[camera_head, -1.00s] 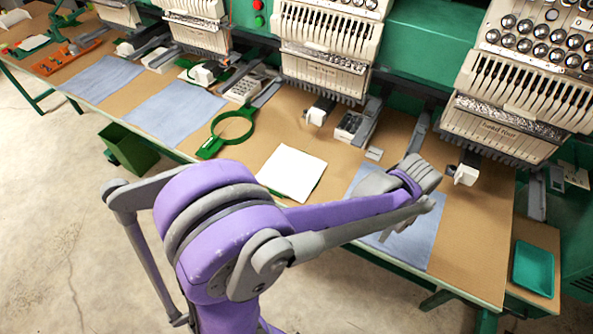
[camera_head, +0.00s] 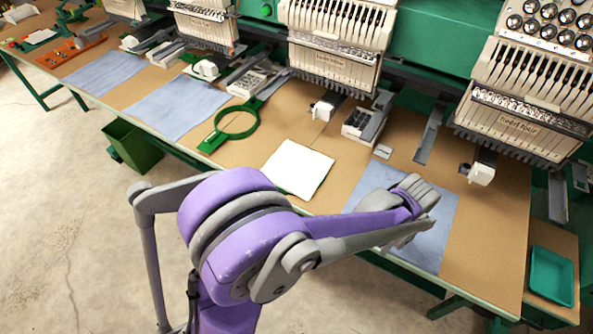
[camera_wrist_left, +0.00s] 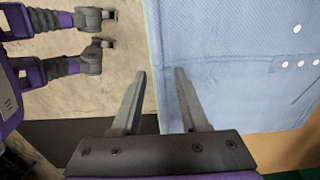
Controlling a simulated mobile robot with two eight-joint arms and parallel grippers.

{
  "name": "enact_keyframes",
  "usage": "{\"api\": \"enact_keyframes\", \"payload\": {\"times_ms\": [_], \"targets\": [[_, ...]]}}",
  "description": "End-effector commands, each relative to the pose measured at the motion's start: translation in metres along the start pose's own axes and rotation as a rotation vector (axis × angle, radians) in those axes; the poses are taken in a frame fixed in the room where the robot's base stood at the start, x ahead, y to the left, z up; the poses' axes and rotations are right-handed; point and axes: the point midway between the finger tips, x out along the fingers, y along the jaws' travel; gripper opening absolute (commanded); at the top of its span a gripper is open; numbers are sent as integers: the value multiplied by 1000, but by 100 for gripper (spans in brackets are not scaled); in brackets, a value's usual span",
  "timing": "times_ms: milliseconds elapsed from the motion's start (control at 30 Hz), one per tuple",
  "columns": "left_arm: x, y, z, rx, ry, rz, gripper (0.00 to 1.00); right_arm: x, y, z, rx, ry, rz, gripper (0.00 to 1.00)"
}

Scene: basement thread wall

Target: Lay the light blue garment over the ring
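A light blue garment (camera_head: 436,235) lies flat on the table's front part at the right. It fills much of the left wrist view (camera_wrist_left: 225,60), with several white dots at its right. My left gripper (camera_head: 398,240) is above the garment's near left part, its fingers mostly hidden in the head view. In the left wrist view the gripper (camera_wrist_left: 161,72) is open and empty, one finger over the floor side of the table edge, the other over the garment. The green ring (camera_head: 217,130) with its bracket lies flat further left. My right gripper is not in view.
Two more light blue cloths (camera_head: 178,106) (camera_head: 103,73) lie to the left. A white square (camera_head: 297,168) lies on something green between ring and garment. Embroidery machine heads (camera_head: 335,50) overhang the table's back. A teal tray (camera_head: 551,276) stands at the right.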

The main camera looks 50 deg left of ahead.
Motion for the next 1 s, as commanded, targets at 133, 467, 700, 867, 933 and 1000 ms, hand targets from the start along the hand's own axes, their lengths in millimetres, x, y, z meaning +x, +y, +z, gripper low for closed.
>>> {"api": "enact_keyframes", "payload": {"times_ms": [133,467,700,867,933,1000], "targets": [[0,0,0,0,0,0,19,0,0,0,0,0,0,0],[0,0,0,0,0,0,0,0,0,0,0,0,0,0],[-12,0,0,0,0,-1,0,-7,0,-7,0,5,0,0],[-26,-1,0,0,1,-1,0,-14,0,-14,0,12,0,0],[-32,-1,0,0,1,-1,0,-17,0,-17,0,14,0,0],[-38,-1,0,0,1,-1,0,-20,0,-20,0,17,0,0]]}}
